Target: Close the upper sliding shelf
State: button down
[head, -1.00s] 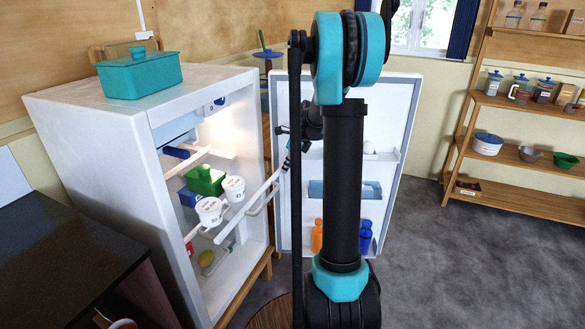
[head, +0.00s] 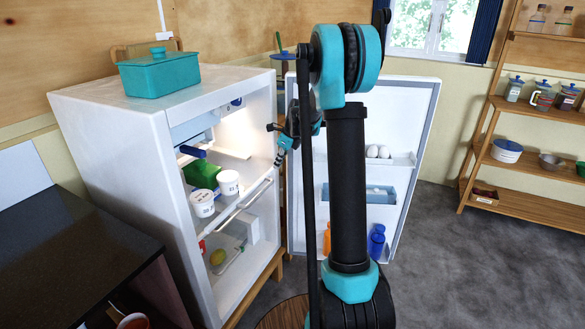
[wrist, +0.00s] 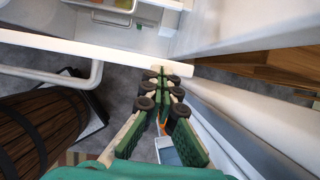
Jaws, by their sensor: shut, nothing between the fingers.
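The open fridge (head: 120,135) has a white sliding shelf with a rail-like front handle (head: 245,205), near the door opening. Two white tubs (head: 202,204) and a green box (head: 203,174) are on it. Another white shelf (head: 228,152) sits higher inside, beside a blue item. My gripper (head: 284,140) is at the opening, between the fridge and its door, partly hidden by my arm. In the wrist view its fingers (wrist: 163,80) are shut and empty, close to the right end of a white shelf front (wrist: 85,53) with a bar handle; I cannot tell whether they touch.
The open fridge door (head: 400,130) stands right of my gripper, holding eggs and bottles. A teal box (head: 160,73) sits on the fridge top. A dark counter (head: 70,250) is at left. A wooden rack (head: 530,185) stands at right, with open floor before it.

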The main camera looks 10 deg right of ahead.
aim_at(254, 161)
jog(key=w+a, duration=0.3)
jog(key=a, duration=0.1)
jog(key=w+a, duration=0.7)
jog(key=shift+a, duration=0.3)
jog(key=s+d, duration=0.3)
jog(key=shift+d+r, duration=0.15)
jog(key=shift+d, duration=0.1)
jog(key=v, duration=0.9)
jog(key=s+d+f+n+h, duration=0.1)
jog(key=s+f+n, duration=0.3)
jog(key=s+n, duration=0.4)
jog(key=s+d+f+n+t+h, duration=0.1)
jog(key=s+f+n, duration=0.4)
jog(key=s, duration=1.6)
jog(key=s+d+f+n+h, duration=0.1)
jog(key=s+d+f+n, duration=0.2)
jog(key=s+n, duration=1)
notch_tip(254, 161, down, 2)
jog(key=shift+s, duration=1.2)
